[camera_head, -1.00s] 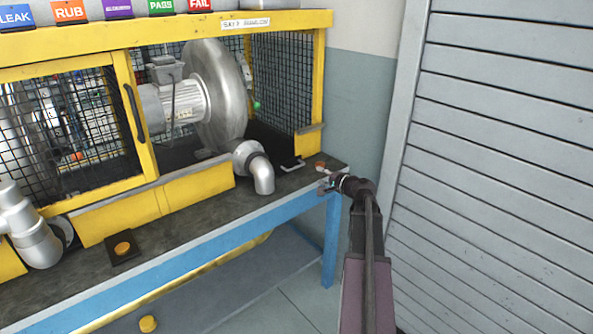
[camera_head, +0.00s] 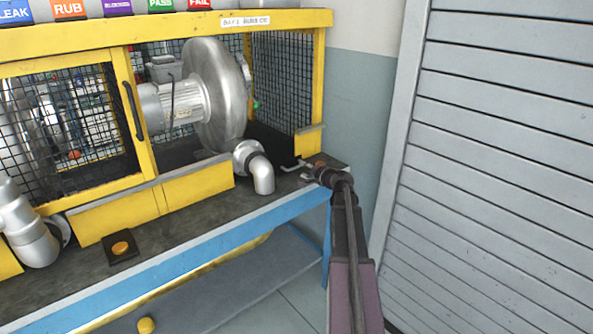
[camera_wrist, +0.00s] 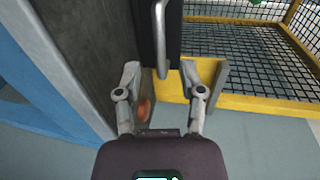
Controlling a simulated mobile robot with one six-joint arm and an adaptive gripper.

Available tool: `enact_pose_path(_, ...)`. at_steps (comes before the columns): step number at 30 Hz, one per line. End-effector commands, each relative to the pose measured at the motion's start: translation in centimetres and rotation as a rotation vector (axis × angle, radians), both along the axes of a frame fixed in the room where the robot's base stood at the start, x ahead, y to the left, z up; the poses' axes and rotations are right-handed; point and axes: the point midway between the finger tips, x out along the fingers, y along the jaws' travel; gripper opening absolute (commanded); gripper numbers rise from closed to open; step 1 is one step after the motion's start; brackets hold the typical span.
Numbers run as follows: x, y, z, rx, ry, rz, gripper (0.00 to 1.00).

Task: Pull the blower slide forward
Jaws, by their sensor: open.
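The blower (camera_head: 218,95), a silver round housing with a motor, stands inside the yellow mesh cage. A dark slide (camera_head: 270,142) runs out of the cage's right bay, with a metal handle (camera_head: 292,166) at its front end. In the wrist view the handle (camera_wrist: 160,35) sits on the dark slide (camera_wrist: 146,35), ahead of the gap between my fingers. My gripper (camera_wrist: 160,80) is open and empty, a little short of the handle. In the head view my gripper (camera_head: 308,173) is small beside the handle, partly hidden by my wrist.
An orange button (camera_wrist: 146,108) lies partly behind my left finger in the wrist view. A silver elbow pipe (camera_head: 262,175) stands left of my gripper. The yellow cage frame (camera_wrist: 250,104) is close on the right. A grey slatted shutter (camera_head: 490,160) stands right of the bench.

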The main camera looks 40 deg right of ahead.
Motion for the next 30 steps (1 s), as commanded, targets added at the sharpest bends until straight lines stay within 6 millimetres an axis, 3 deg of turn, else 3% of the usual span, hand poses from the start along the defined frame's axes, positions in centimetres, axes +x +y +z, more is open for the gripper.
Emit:
enact_pose_path(3,1.9,0.0,-0.5,-0.001,0.001,0.001,0.51)
enact_pose_path(9,3.9,0.2,-0.8,-0.001,0.000,0.000,0.51)
enact_pose_path(24,4.6,0.4,-0.9,0.000,0.000,0.000,0.51)
enact_pose_path(29,4.6,0.4,-0.9,0.000,0.000,0.000,0.03)
enact_pose_path(30,4.6,0.4,-0.9,0.000,0.000,0.000,0.00)
